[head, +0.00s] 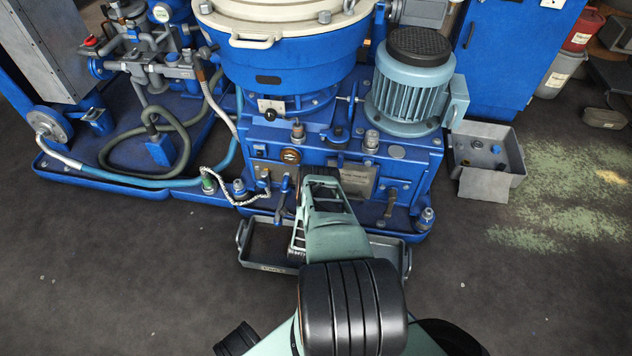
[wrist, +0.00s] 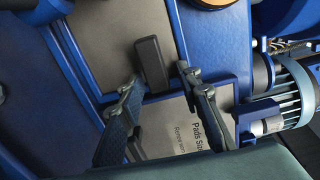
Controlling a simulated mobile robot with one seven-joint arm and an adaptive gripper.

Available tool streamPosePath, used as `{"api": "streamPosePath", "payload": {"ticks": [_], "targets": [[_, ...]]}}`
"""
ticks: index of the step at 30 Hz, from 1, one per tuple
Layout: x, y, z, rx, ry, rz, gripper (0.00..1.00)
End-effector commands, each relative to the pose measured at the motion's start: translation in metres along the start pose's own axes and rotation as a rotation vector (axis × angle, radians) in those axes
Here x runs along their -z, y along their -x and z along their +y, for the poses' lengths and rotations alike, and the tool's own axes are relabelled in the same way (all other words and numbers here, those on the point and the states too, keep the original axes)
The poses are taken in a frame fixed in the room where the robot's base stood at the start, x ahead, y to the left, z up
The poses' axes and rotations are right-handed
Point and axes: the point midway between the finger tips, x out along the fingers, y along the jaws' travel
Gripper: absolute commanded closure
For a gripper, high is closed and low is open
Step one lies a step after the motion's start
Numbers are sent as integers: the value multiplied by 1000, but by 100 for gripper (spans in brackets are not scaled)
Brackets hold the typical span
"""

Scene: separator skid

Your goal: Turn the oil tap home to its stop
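A dark grey, block-shaped handle (wrist: 151,62), which I take to be the oil tap's, stands out from a metal plate on the blue housing in the wrist view. My gripper (wrist: 157,77) is open, with one finger on each side of the handle's near end. Gaps show between the handle and both fingers, and I see no contact. In the head view my gripper (head: 323,178) reaches the front of the blue separator base, and my arm hides the handle there. The tap's stop cannot be made out.
A grey drip tray (head: 270,267) lies on the floor below my gripper. Other small levers (head: 283,187) and a hose (head: 237,201) are on the left of the base front. A label plate (wrist: 195,130) is beside the handle. A grey motor (head: 408,90) stands above right. Floor is clear at left.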

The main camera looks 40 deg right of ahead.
Motion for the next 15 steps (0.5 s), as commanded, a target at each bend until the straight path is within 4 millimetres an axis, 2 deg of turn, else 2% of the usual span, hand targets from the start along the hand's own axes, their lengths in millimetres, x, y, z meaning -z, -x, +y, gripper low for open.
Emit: {"api": "streamPosePath", "payload": {"ticks": [10,15], "targets": [[0,0,-2,-1,1,1,67],[0,-1,-17,0,1,2,67]]}}
